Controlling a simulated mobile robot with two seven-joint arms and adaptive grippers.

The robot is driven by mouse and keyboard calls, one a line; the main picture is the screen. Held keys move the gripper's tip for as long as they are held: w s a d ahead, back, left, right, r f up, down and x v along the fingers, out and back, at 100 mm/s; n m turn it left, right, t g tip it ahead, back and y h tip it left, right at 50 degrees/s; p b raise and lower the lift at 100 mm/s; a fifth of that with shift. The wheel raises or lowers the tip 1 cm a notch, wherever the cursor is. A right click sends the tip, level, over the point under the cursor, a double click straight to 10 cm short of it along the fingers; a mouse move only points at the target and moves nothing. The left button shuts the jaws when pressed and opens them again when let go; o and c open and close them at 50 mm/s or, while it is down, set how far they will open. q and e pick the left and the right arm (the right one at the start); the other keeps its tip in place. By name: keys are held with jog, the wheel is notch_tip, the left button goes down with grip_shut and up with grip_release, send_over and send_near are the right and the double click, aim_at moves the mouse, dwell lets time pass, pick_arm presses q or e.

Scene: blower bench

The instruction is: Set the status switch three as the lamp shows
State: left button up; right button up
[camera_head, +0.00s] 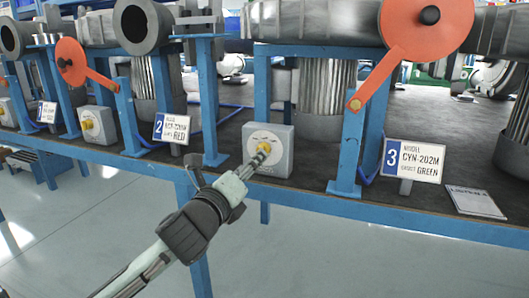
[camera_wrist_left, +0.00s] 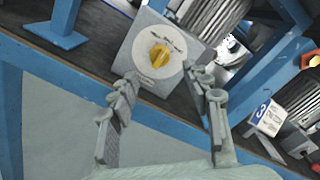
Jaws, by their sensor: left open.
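A grey switch box (camera_head: 283,160) with a yellow knob stands at the bench's front edge, left of the number 3 sign (camera_head: 414,161). In the left wrist view the box (camera_wrist_left: 140,72) has a white round dial and a yellow knob (camera_wrist_left: 160,55), whose grip looks nearly upright there. My left gripper (camera_head: 261,152) reaches up to the box from the lower left. In the left wrist view its two fingers (camera_wrist_left: 172,88) are apart and empty, with the knob beyond and between their tips. The fingertips partly hide the knob in the head view. I cannot make out a lit lamp. My right gripper is not in view.
The blue bench edge (camera_head: 330,203) runs below the box. A blue post (camera_head: 346,160) stands to its right and another (camera_head: 208,100) to its left. An orange lever (camera_head: 385,78) hangs above. A similar box (camera_head: 100,128) and the number 2 sign (camera_head: 171,128) stand farther left.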

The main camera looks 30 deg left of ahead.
pick_arm(q)
jog(key=x, duration=0.6)
jog(key=shift+w, duration=0.3)
jog(key=shift+a, duration=0.15)
grip_shut()
